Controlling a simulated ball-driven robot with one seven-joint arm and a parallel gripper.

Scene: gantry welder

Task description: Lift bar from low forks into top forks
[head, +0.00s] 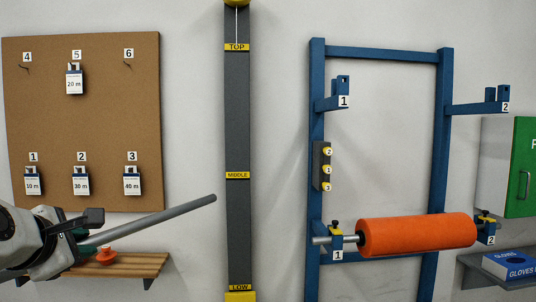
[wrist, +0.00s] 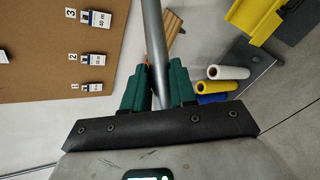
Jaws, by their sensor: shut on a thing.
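The orange roll (head: 418,235) sits on a grey bar (head: 321,240) across the low forks of a blue frame. The left low fork (head: 337,256) is labelled 1 and the right low fork (head: 486,238) is labelled 2; each has a yellow piece with a black knob above it. The left top fork (head: 333,103) and right top fork (head: 480,108) are empty. My gripper (head: 82,243), at lower left, is shut on a separate grey rod (head: 160,218), which slants up to the right, clear of the frame. The wrist view shows the rod (wrist: 154,40) between green fingers (wrist: 160,88).
A dark column (head: 238,120) marked TOP, MIDDLE and LOW stands between my rod and the frame. A corkboard (head: 100,120) with hanging tags is at left, above a wooden shelf (head: 140,262). A green cabinet (head: 524,170) is at right.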

